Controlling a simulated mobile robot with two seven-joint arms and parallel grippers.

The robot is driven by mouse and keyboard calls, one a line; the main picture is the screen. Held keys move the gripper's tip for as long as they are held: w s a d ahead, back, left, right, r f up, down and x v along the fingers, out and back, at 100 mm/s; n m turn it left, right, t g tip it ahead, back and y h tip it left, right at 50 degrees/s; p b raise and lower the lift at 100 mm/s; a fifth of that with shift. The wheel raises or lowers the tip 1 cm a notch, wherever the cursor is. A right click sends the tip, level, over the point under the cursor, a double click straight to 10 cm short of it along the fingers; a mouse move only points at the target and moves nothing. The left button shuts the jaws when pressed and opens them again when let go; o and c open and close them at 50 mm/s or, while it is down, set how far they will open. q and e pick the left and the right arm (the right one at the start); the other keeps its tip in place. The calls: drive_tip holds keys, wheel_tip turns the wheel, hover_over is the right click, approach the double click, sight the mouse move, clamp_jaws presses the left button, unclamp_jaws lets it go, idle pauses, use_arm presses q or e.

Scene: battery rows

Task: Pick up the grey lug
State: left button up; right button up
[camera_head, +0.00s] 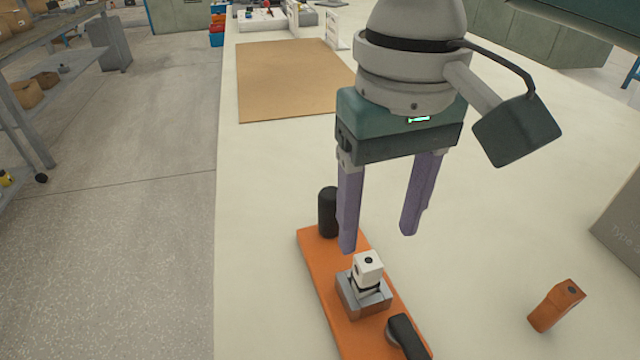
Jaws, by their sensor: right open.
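The grey lug (367,268) looks like a pale grey-white block with a dark round spot on top. It sits upright in a grey block-shaped holder (361,301) on the orange board (317,257). My right gripper (378,242) is open and empty, with two purple fingers pointing down. It hangs above and behind the lug in the picture, apart from it. The lug's lower part is hidden in or behind the holder. My left gripper is not in view.
A black upright cylinder (327,212) and a black handle-like part (408,338) are on the board. A grey box (622,225) is at the right edge. A brown mat (290,80) lies farther back.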

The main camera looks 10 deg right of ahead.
sight(369, 260)
drive_tip(key=f, duration=0.2)
drive_tip(key=f+b, duration=0.1)
drive_tip(key=f, duration=0.3)
drive_tip(key=shift+a+f, duration=0.25)
clamp_jaws()
idle(0.4)
